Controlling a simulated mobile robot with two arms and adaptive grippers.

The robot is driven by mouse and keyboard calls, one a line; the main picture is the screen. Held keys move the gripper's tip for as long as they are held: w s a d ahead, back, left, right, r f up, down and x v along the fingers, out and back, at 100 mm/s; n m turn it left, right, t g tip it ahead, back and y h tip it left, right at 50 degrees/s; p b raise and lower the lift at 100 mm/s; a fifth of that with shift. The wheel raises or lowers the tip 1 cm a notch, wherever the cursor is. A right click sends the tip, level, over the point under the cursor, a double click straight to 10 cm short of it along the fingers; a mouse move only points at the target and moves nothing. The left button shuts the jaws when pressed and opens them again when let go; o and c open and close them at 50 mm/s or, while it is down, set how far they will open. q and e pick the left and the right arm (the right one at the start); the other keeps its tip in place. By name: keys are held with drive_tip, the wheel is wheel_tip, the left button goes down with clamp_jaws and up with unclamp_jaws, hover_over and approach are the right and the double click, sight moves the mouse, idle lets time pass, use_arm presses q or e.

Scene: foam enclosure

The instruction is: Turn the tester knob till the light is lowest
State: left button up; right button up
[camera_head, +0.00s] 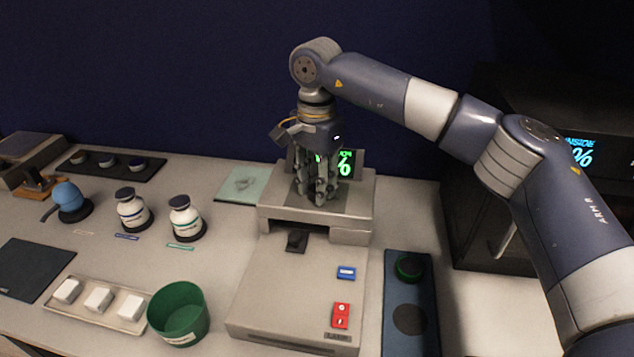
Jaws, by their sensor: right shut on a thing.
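The tester (300,290) is a pale grey unit at the middle of the bench, with a raised back part. The knob's angle and the full reading cannot be made out. My left gripper is out of view.
A blue panel (398,325) with a green-ringed black disc lies right of the tester. A green cup (180,316), a tray of white blocks (75,315) and two white bottles (132,212) stand left. A dark cabinet (475,190) stands right, behind my right arm.

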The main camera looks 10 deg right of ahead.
drive_tip(key=shift+r+n, duration=0.1)
drive_tip(key=shift+n, duration=0.5)
drive_tip(key=o, duration=1.1)
wheel_tip(320, 180, up, 12)
